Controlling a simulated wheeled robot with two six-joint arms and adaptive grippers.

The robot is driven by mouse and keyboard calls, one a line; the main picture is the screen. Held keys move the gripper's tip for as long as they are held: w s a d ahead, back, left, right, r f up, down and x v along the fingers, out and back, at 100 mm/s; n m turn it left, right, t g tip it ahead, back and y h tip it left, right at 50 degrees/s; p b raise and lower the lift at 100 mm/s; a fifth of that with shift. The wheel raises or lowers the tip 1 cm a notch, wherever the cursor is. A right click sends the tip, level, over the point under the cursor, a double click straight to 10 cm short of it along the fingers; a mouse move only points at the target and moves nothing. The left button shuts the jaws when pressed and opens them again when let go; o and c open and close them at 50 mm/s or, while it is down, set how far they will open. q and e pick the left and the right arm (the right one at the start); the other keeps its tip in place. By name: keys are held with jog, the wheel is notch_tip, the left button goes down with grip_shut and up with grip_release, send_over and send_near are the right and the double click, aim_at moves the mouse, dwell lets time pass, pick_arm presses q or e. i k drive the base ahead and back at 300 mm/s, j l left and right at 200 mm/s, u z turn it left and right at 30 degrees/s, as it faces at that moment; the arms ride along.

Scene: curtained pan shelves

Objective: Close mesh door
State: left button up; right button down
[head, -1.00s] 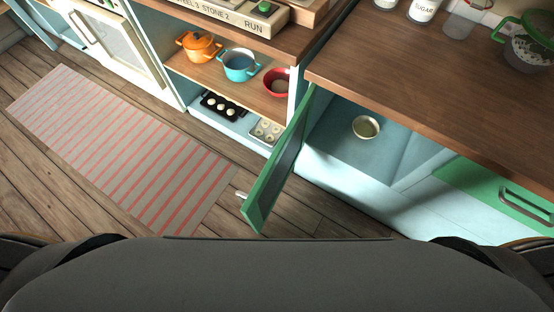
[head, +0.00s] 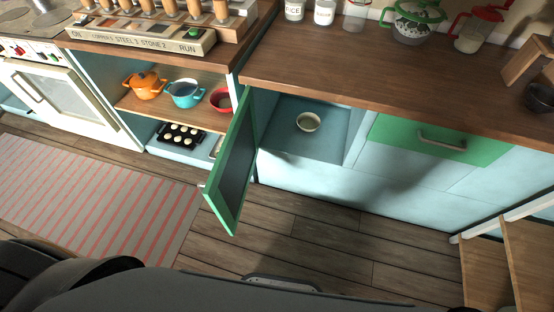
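The mesh door (head: 236,165) has a green frame and a dark mesh panel. It stands wide open, swung out from the left side of its cabinet opening. A small pale handle (head: 203,186) shows at its outer edge. Inside the open blue cabinet (head: 285,135) sits a small round bowl (head: 308,122). Neither of my grippers is in view.
A green drawer (head: 435,138) with a metal handle is shut to the right. Open shelves (head: 150,105) with pots stand left of the door. A striped rug (head: 95,200) and bare floor (head: 300,235) lie in front. A wooden step piece (head: 500,260) stands at lower right.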

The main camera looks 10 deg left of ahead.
aim_at(225, 189)
jog(key=j+z, duration=0.8)
jog(key=j, duration=0.6)
jog(key=k+j, duration=0.15)
jog(key=j, duration=0.6)
jog(key=k, duration=0.1)
